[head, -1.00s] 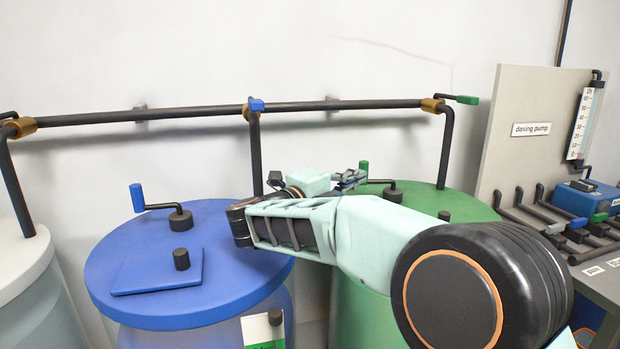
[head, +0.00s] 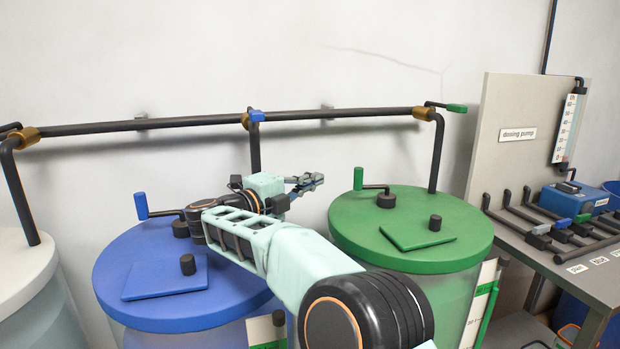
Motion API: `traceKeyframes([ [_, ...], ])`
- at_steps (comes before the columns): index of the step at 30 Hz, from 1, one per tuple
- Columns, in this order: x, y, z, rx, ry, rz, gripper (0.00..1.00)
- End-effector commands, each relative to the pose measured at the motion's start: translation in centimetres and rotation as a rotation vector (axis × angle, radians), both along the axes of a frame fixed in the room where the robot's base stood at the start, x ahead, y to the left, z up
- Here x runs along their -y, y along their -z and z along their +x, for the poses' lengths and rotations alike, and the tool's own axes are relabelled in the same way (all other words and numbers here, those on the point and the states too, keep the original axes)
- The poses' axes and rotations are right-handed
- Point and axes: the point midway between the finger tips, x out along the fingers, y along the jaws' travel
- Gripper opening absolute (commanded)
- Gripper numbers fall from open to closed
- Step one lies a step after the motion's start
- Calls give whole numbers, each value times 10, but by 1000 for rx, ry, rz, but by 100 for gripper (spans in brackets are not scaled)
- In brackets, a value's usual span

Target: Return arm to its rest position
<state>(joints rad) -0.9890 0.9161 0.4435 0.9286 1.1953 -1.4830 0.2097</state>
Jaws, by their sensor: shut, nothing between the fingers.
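My gripper (head: 308,181) is in the head view, above and between the blue-lidded tank (head: 125,262) and the green-lidded tank (head: 460,222). It points right and is shut with nothing in it. It is apart from the pipe and from the green crank handle (head: 358,178) to its right. My arm crosses the view from the lower middle and hides part of the blue lid's right side.
A dark pipe (head: 340,115) with blue and green valve handles runs along the wall. A blue crank (head: 141,206) stands on the blue lid. At the right are the dosing pump panel (head: 510,100) and a bench (head: 570,280) with levers and a blue box (head: 572,198).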

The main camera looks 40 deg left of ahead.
Motion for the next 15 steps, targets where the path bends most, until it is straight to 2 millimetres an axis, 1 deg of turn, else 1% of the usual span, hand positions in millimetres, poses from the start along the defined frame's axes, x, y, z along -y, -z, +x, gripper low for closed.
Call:
traceKeyframes([
  [6,-7,0,-1,0,1,0,0],
  [15,-7,0,-1,0,1,0,0],
])
